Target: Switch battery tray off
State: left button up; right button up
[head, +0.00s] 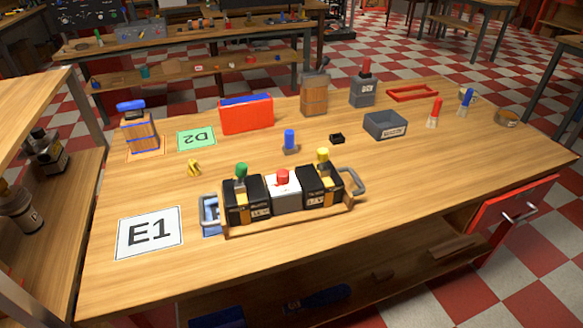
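The battery tray (292,222) is a low wooden tray near the front middle of the wooden table in the head view. Grey handles stand at its left and right ends. It holds a black battery block with a green knob (242,170), a white block (284,192) with a red button (283,177) on top, and another black block with a yellow knob (323,156). The red button stands above the white block; whether it is pressed cannot be told. Neither of my grippers is in view.
An E1 card (149,233) lies left of the tray, and a green D2 card (196,138) lies farther back. The table right of the tray is clear.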

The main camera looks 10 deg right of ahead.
aim_at(282, 174)
jog(key=i+j+z, duration=0.1)
jog(key=j+z, duration=0.8)
jog(key=i+j, duration=0.05)
